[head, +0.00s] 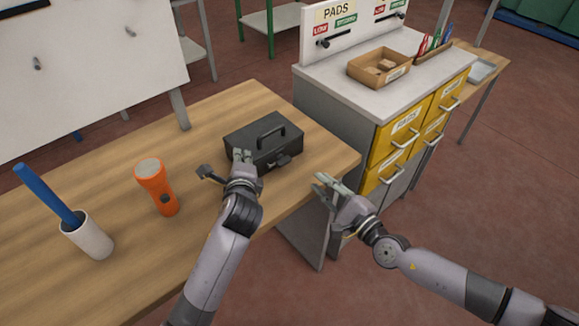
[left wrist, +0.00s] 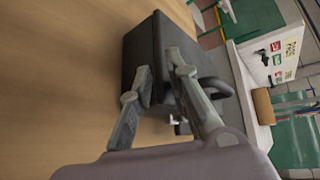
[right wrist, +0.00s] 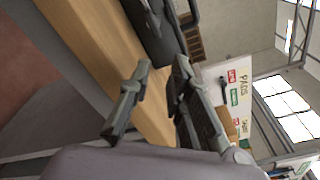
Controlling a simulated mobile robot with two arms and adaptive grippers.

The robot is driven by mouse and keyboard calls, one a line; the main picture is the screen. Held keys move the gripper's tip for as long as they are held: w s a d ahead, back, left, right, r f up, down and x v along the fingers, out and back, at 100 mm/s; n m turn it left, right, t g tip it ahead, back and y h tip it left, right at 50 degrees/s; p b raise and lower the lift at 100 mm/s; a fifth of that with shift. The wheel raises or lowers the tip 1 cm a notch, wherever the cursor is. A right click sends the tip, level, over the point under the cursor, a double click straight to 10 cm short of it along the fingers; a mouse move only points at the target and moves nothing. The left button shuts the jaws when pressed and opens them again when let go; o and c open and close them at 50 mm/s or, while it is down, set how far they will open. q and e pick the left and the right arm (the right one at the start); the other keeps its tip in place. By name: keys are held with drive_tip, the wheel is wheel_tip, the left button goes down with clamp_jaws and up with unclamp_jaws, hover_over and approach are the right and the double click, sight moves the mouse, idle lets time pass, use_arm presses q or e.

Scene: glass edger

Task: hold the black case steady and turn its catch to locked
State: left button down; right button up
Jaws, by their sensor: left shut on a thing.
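The black case (head: 264,136) stands closed on the wooden table, with its handle (head: 272,129) on the lid. Its catch (head: 283,160) is on the front side; its exact position is too small to tell. My left gripper (head: 243,156) is shut on the case's near left part, and the left wrist view shows its fingers (left wrist: 160,72) either side of the dark case body (left wrist: 140,50). My right gripper (head: 328,185) is open and empty, beyond the table edge right of the case. The right wrist view shows its fingers apart (right wrist: 162,80), with the case (right wrist: 158,35) ahead.
An orange flashlight (head: 156,187) and a white cup (head: 88,238) holding a blue-handled tool (head: 48,192) stand left on the table (head: 120,150). A grey cabinet with yellow drawers (head: 405,130) stands right, carrying a cardboard box (head: 379,68). A white board (head: 90,60) stands behind.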

sight(285, 163)
drive_tip(key=w+a+n, duration=0.2)
drive_tip(key=a, duration=0.1)
drive_tip(key=w+a+n+y, duration=0.1)
drive_tip(key=w+a+n, duration=0.1)
drive_tip(key=a+n, duration=0.1)
drive_tip(key=w+a+n, duration=0.2)
drive_tip(key=a+n, duration=0.1)
drive_tip(key=shift+f+g+y, duration=0.25)
drive_tip(key=shift+g+y, duration=0.05)
drive_tip(key=shift+d, duration=0.1)
drive_tip(key=shift+c, duration=0.2)
drive_tip(key=shift+r, duration=0.1)
clamp_jaws()
